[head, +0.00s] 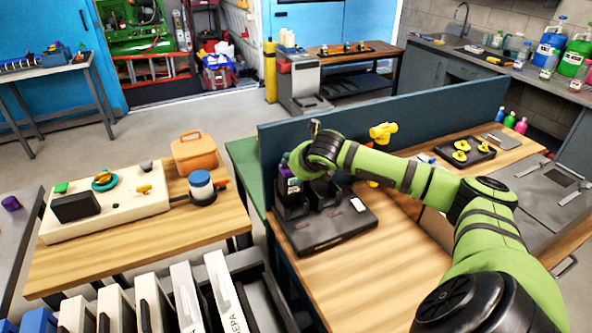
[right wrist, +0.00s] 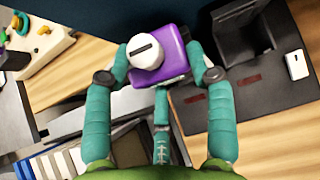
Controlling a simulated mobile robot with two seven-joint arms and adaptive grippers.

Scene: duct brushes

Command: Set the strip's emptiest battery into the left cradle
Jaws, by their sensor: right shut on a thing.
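My right gripper (right wrist: 162,68) is closed around a purple battery (right wrist: 177,58) with a white round cap that has a dark slot. In the head view my right gripper (head: 288,174) is over the left side of a black double-cradle dock (head: 322,238). One cradle (right wrist: 243,38) shows to the right of the battery and looks empty. The left cradle is mostly hidden behind the battery and fingers, so I cannot tell whether the battery touches it. The strip of batteries is not clearly identifiable. My left gripper is not in view.
A blue divider panel (head: 385,150) stands behind the dock. A white tag (head: 358,204) lies on the dock's right side. Bare wooden tabletop (head: 345,280) lies in front of the dock.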

